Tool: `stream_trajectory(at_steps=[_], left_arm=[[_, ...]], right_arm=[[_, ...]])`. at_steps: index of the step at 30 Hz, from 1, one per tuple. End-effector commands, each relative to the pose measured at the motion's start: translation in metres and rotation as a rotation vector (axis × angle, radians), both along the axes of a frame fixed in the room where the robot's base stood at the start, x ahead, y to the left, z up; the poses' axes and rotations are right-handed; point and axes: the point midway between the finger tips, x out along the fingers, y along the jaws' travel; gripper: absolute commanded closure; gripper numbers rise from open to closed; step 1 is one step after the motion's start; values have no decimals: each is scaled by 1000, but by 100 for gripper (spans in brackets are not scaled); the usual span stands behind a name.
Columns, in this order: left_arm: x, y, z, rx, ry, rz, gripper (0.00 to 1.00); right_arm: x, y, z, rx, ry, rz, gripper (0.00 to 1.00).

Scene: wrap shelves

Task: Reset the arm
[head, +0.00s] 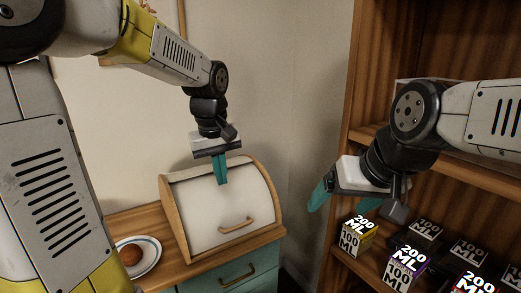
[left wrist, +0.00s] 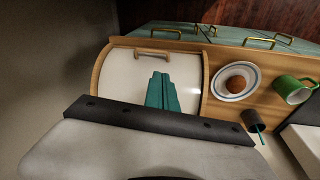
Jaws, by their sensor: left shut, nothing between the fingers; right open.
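My left gripper (head: 221,172) hangs pointing down above and in front of the white bread box, with its teal fingers together and nothing between them. The fingers (left wrist: 163,90) also show closed in the left wrist view, over the box's white lid. My right gripper (head: 343,201) is at the right, in front of the wooden shelves, tilted down to the left. Its teal fingers are spread apart with nothing seen between them. Both arms are raised clear of the counter.
The bread box (head: 215,203) has its lid shut and stands on a wooden counter (head: 190,272). A plate (head: 152,246) with a round brown item is left of it. A green mug (left wrist: 291,90) shows in the wrist view. The shelves (head: 344,100) hold several 100/200 ML boxes (head: 357,235).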

Motion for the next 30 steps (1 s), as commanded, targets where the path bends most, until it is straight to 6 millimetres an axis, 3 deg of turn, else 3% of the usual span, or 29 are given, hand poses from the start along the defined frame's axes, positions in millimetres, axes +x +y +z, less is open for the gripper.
stream_trajectory(at_steps=[1, 6, 13, 19, 30], left_arm=[[-18, 7, 11, -12, -41, -40, 100], [-75, 21, 26, -29, -167, -200, 100], [-132, 27, 26, -9, -324, -371, 100], [-150, 28, 22, 8, -384, -435, 100], [-151, 28, 21, 10, -386, -438, 100]], right_arm=[[0, 0, 0, 0, 0, 0, 15], [0, 0, 0, 0, 0, 0, 15], [0, 0, 0, 0, 0, 0, 15], [0, 0, 0, 0, 0, 0, 15], [0, 0, 0, 0, 0, 0, 15]])
